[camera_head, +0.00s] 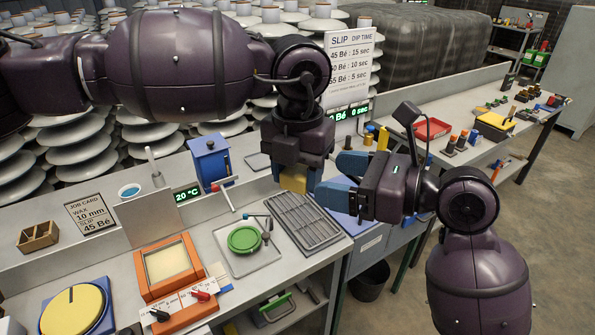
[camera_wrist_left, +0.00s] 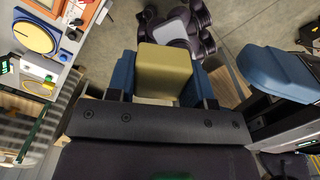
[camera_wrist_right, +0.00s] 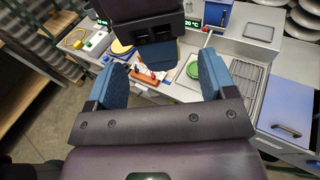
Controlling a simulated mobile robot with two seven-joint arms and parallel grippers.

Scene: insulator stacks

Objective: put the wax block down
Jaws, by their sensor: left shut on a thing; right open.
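The wax block (camera_wrist_left: 165,70) is a yellow, box-shaped piece. My left gripper (camera_wrist_left: 163,85) is shut on it, with a blue finger on each side. In the head view the block (camera_head: 293,180) shows below my left gripper (camera_head: 298,172), above the bench near the wire rack. My right gripper (camera_head: 335,180) is just to its right, its blue fingers pointing left towards the block. In the right wrist view my right gripper (camera_wrist_right: 165,80) is open with nothing between its fingers. Whether the right fingers touch the block cannot be told.
A grey wire rack (camera_head: 303,222) lies on the bench below. Left of it are a tray with a green disc (camera_head: 244,239), an orange frame (camera_head: 168,265) and a blue box with a crank (camera_head: 210,160).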

